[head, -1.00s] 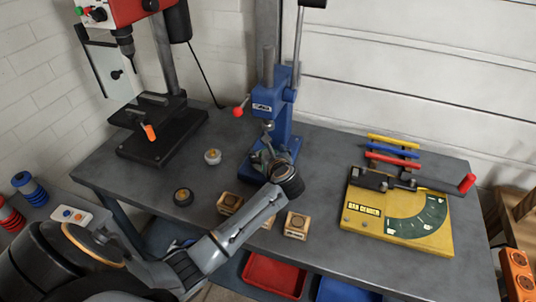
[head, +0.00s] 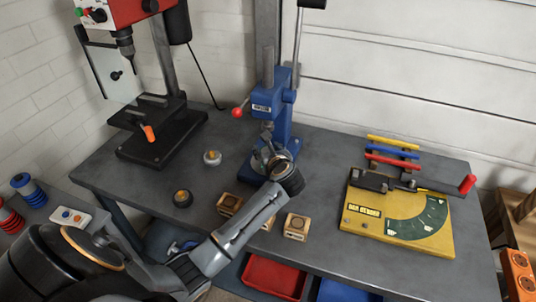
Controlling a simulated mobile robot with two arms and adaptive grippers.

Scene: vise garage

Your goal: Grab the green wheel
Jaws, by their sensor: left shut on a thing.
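My left gripper (head: 268,155) is at the base of the blue press (head: 275,115). It is shut on a small round wheel-like piece, largely hidden by the fingers and wrist. I cannot make out its colour clearly. A dark wheel (head: 183,198) with an orange centre lies on the table to the left of the gripper. A pale grey wheel (head: 212,158) with an orange centre lies further back, left of the press. My right gripper is not in view.
The grey table (head: 330,190) holds a black drill press (head: 160,130) at left and a yellow bending jig (head: 395,220) at right. Small wooden blocks (head: 296,227) stand near the front edge. A red bin (head: 275,275) sits below. The table between press and jig is clear.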

